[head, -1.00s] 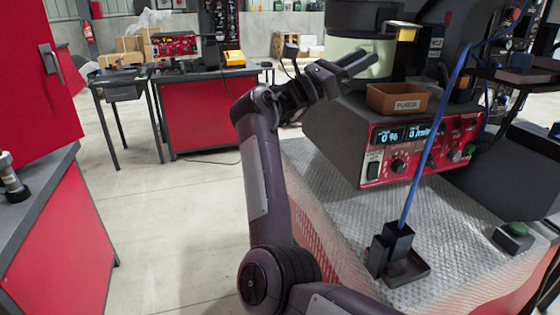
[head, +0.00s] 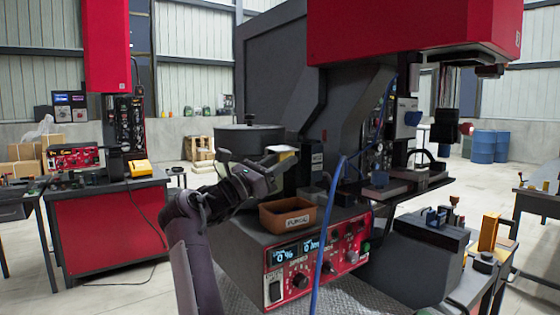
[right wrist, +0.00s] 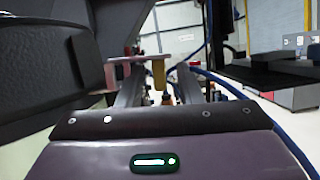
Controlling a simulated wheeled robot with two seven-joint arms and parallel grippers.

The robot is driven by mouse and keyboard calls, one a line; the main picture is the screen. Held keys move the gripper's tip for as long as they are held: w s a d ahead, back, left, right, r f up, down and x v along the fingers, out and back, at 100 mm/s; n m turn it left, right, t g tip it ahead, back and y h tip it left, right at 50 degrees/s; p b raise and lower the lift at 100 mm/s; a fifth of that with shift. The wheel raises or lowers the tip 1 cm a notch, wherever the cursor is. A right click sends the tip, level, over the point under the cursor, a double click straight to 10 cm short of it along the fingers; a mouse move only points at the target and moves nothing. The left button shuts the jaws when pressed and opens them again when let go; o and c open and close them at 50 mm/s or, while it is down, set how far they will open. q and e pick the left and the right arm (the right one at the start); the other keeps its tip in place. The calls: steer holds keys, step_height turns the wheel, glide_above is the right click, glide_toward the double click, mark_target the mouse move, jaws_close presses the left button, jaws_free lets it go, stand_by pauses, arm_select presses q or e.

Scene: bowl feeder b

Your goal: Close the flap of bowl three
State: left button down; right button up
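A dark round feeder bowl (head: 246,140) stands on the red-fronted control unit (head: 318,262). My right gripper (head: 272,163) is in front of the bowl, close to this part. In the right wrist view, the right gripper's fingers (right wrist: 158,92) are apart, with a yellow-tan tab (right wrist: 158,74) showing between or beyond them; contact is unclear. My left gripper is out of view.
A brown tray (head: 287,216) with a label sits on the control unit, just below my right gripper. A blue hose (head: 328,232) rises in front of the unit. A large machine with a red head (head: 415,32) stands behind and right.

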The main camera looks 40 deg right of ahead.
jaws_close()
